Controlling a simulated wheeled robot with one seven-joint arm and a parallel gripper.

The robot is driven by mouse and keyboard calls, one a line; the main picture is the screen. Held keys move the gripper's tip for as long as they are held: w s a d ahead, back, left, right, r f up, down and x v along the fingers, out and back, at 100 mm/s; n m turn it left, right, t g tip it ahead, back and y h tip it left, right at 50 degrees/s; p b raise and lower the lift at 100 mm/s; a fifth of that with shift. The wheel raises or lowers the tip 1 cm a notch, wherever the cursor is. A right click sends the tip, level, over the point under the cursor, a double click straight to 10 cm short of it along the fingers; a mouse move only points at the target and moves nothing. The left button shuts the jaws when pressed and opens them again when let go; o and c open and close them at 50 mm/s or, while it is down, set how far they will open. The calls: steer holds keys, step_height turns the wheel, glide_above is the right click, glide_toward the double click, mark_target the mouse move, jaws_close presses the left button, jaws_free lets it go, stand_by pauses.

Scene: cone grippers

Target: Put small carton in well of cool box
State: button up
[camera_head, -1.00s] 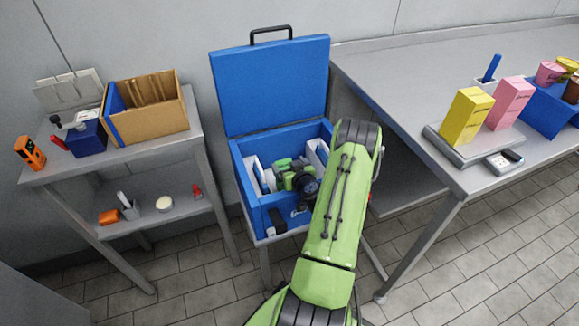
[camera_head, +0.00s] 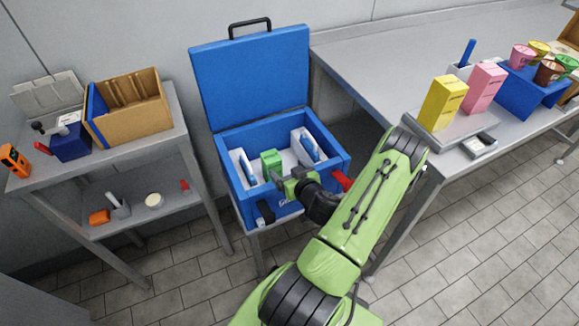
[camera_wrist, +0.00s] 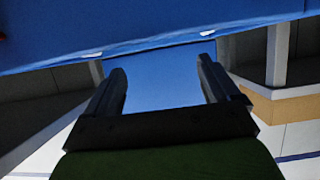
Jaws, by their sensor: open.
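The cool box (camera_head: 233,190) stands open with its blue lid raised at the back. A small green carton (camera_head: 269,159) stands in its well, between white packs on the left and right sides. My gripper (camera_head: 279,178) is low over the front part of the box, on the near side of the carton. In the wrist view my gripper (camera_wrist: 165,88) shows two dark fingers spread apart, with only a blue surface behind the gap. The carton does not show in that view, and its lower part is hidden in the head view.
White packs (camera_head: 306,146) line the box sides. A red part (camera_head: 342,180) shows at its right. On the right bench are a yellow carton (camera_head: 442,103), a pink carton (camera_head: 484,88) and a blue crate (camera_head: 530,92) with tubs. A left shelf unit holds a cardboard box (camera_head: 130,112).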

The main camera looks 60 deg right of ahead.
steer(key=shift+s+a+r, duration=0.15)
steer(key=shift+s+r, duration=0.05)
steer(key=shift+w, duration=0.15)
